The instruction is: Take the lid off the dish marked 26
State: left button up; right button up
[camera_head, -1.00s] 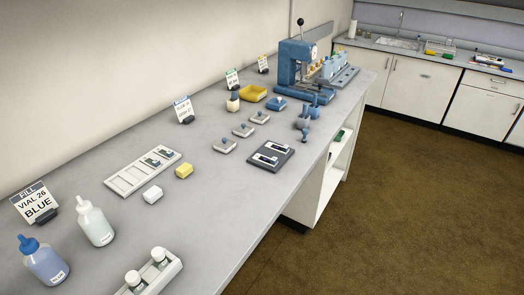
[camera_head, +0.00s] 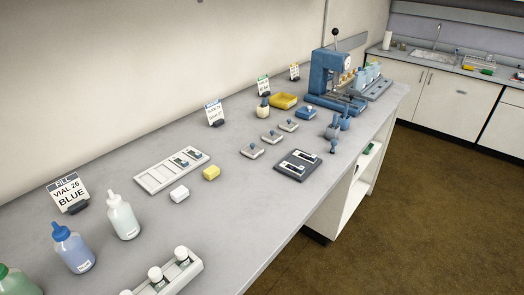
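Three small grey square dishes with knobbed lids stand in a diagonal row mid-bench: a near dish (camera_head: 252,151), a middle dish (camera_head: 270,138) and a far dish (camera_head: 289,126). All three look covered. Any numbers on them are too small to read, so I cannot tell which is marked 26. Neither of my grippers is in view.
A dark tray with two slides (camera_head: 297,165) lies right of the dishes. A white slide rack (camera_head: 153,181), white block (camera_head: 179,194) and yellow block (camera_head: 211,173) lie nearer. Bottles (camera_head: 123,217) and a vial rack (camera_head: 194,267) stand in front; a blue press (camera_head: 330,75) stands behind.

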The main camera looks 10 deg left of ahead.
aim_at(252, 148)
jog(key=u, duration=0.7)
jog(key=i+l+u, duration=0.15)
jog(key=l+u, duration=0.65)
jog(key=l, duration=0.25)
jog(key=l+u, duration=0.35)
jog(key=l, duration=0.25)
jog(key=i, duration=0.05)
